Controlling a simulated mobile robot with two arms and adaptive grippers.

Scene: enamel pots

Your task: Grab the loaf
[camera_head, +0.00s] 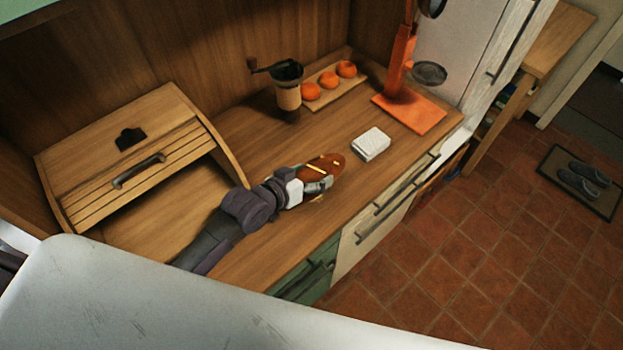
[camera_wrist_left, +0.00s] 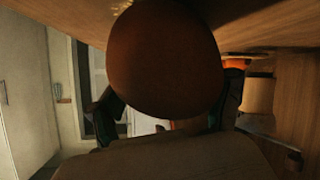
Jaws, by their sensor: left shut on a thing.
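The brown loaf (camera_head: 325,162) is over the wooden counter, at the end of my left arm in the head view. My left gripper (camera_head: 318,184) is shut on it. In the left wrist view the loaf (camera_wrist_left: 165,60) fills the upper middle, with dark gripper fingers (camera_wrist_left: 165,115) on both sides of it. The loaf hides part of the gripper, and I cannot tell how far it is above the counter. My right gripper is not in view.
A wooden bread box (camera_head: 130,165) stands at the left. A white block (camera_head: 371,144) lies right of the loaf. A coffee grinder (camera_head: 288,95), a board with oranges (camera_head: 330,98) and an orange stand (camera_head: 408,112) are behind. The counter's front edge is close.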

